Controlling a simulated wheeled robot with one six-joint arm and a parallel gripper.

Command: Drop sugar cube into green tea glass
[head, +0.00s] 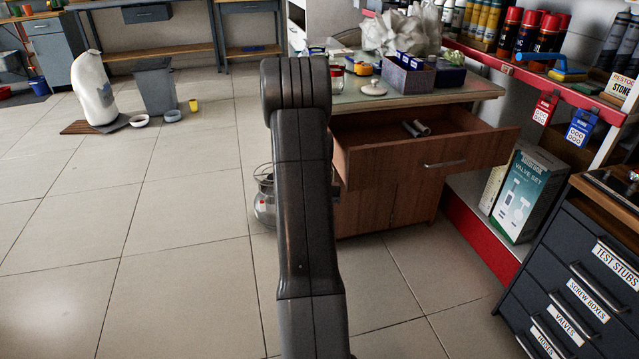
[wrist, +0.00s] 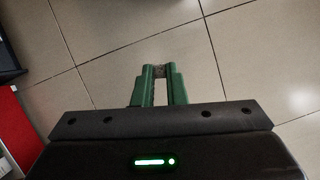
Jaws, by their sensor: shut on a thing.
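In the wrist view, my gripper (wrist: 159,73) has two green fingers close together. A small greyish lump (wrist: 158,71) sits between their tips, over the tiled floor. It is small and blurred; it may be the sugar cube. In the head view my arm fills the middle, and the gripper is hidden behind it. I cannot make out a green tea glass in either view. A small jar with a red rim (head: 337,76) stands on the counter, partly hidden by my arm.
The wooden counter (head: 480,88) has an open drawer (head: 440,160) with grey cylinders inside. A white lid (head: 373,89) and a purple box (head: 407,78) stand on it. The tiled floor at left is open.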

